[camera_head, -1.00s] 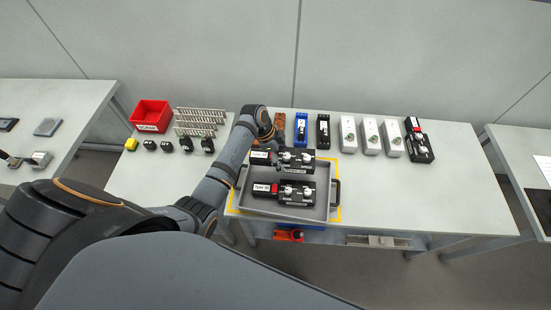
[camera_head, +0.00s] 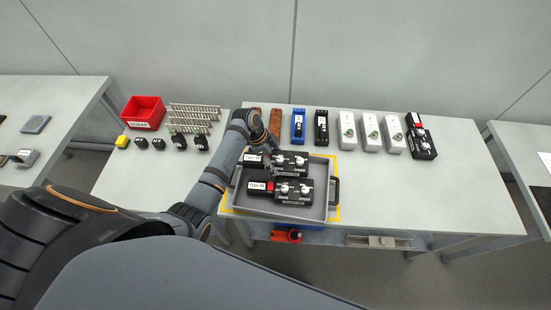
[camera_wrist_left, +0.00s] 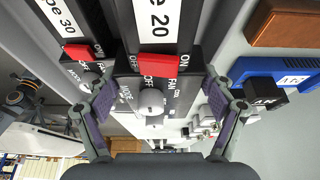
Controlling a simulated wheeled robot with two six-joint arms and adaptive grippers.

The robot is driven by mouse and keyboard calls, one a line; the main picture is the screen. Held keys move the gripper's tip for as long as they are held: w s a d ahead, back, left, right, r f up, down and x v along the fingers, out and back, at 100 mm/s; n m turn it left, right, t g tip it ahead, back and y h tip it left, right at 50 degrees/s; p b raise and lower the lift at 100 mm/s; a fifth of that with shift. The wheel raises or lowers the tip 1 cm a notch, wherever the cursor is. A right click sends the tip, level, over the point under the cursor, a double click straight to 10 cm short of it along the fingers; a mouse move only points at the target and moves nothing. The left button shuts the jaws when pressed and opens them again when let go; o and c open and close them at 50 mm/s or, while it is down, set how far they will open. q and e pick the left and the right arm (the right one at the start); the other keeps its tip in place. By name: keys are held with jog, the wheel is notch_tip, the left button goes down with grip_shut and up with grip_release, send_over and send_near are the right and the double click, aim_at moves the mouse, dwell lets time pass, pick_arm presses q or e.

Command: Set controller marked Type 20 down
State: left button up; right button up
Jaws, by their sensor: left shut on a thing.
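The controller marked Type 20 (camera_wrist_left: 155,75) is black with a red switch and white knobs. It lies between the two fingers of my left gripper (camera_wrist_left: 158,98) in the left wrist view. In the head view my left gripper (camera_head: 267,146) is shut on this controller (camera_head: 290,163) over the far part of the grey tray (camera_head: 240,204). I cannot tell whether the controller touches the tray floor. A similar controller marked Type 30 (camera_head: 281,190) lies in the near part of the tray, alongside it; it also shows in the wrist view (camera_wrist_left: 75,35). My right gripper is out of view.
Behind the tray stand brown blocks (camera_head: 275,122), a blue device (camera_head: 298,126), a black one (camera_head: 321,127), white boxes (camera_head: 370,132) and another black controller with a red switch (camera_head: 420,138). A red bin (camera_head: 144,112) is at left. The table right of the tray is clear.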

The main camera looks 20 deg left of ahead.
pick_arm(q)
jog(key=o, duration=0.8)
jog(key=shift+w+d+f, duration=0.1)
jog(key=o, duration=0.3)
jog(key=shift+o, duration=0.2)
jog(key=shift+r, duration=0.25)
jog(key=b+v, duration=0.2)
jog(key=v, duration=1)
jog(key=shift+r, duration=0.35)
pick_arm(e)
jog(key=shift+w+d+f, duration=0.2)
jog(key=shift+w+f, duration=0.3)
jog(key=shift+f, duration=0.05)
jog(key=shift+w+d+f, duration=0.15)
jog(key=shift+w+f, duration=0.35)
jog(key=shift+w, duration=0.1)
